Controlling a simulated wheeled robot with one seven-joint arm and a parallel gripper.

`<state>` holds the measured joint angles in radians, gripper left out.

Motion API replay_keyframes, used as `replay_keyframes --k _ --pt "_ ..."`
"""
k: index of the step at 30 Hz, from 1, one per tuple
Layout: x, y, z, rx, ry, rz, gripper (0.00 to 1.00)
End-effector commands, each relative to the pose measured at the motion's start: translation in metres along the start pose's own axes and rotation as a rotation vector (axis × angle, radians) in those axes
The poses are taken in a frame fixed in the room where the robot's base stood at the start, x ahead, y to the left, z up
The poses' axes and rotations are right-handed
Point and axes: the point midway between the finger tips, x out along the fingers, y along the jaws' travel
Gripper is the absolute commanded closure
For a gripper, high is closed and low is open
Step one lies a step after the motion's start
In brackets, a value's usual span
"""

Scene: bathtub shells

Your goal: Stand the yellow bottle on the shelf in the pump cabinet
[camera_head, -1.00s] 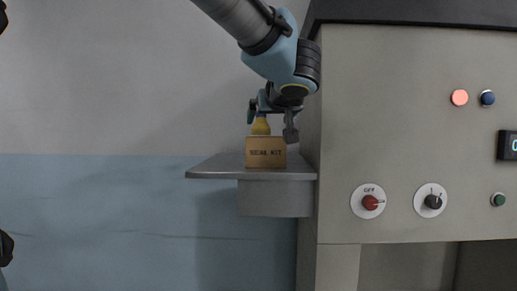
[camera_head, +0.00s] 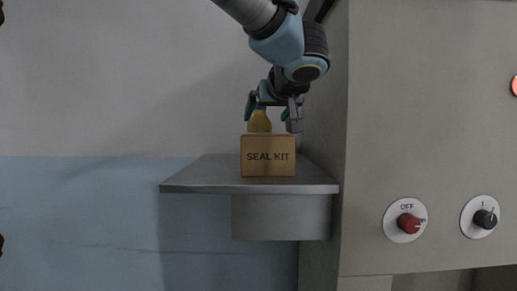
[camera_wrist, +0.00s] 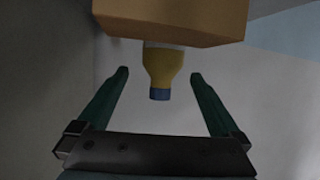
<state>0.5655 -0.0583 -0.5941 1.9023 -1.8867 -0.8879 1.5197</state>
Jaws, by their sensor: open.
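The yellow bottle (camera_head: 260,122) stands behind a brown box marked SEAL KIT, which hides its lower part in the head view. It has a blue cap. My gripper (camera_head: 272,112) is open around the bottle's upper part in that view. In the wrist view, the bottle (camera_wrist: 162,66) shows between the two green fingers (camera_wrist: 159,76), with gaps on both sides. Its base end is hidden by the box there. The grey cabinet (camera_head: 372,130) stands at the right; no shelf inside it shows.
The SEAL KIT box (camera_head: 268,168) stands on a grey ledge (camera_head: 205,178), close in front of the bottle. The cabinet's side wall is near the ledge's right end. A red knob (camera_head: 409,223) and a black knob (camera_head: 485,218) are on its front. The ledge's left part is clear.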

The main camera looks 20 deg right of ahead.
Motion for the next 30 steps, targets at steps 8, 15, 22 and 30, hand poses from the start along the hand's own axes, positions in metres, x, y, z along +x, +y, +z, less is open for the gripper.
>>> replay_keyframes --k 8,15,22,30 --pt "0.024 -0.001 -0.001 0.0 0.0 0.0 0.0" --pt "0.059 -0.005 -0.002 -0.001 -0.002 -0.001 0.0" --pt "0.072 -0.004 -0.001 0.0 0.001 0.001 0.0" --pt "0.072 -0.004 -0.001 0.0 0.001 0.001 0.12"
